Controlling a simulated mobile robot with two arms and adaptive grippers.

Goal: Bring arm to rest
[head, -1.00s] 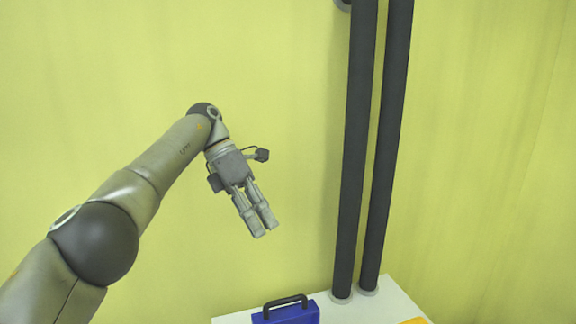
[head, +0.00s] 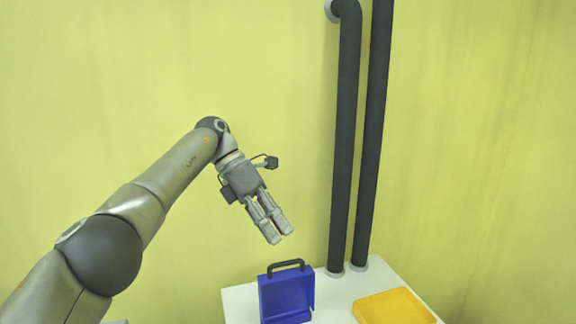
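My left arm reaches in from the left, and its gripper (head: 279,234) hangs in the air, tilted down to the right. Its two fingers lie nearly parallel with a narrow gap between them, and I see nothing held. I cannot tell from this angle how far apart the fingertips are. The gripper is above the blue case, apart from it. My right gripper is not in view.
A blue case (head: 285,296) with a black handle stands on the white table (head: 337,296). A yellow tray (head: 392,308) lies to its right. Two dark vertical pipes (head: 345,140) rise behind the table against a yellow-green wall (head: 480,130).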

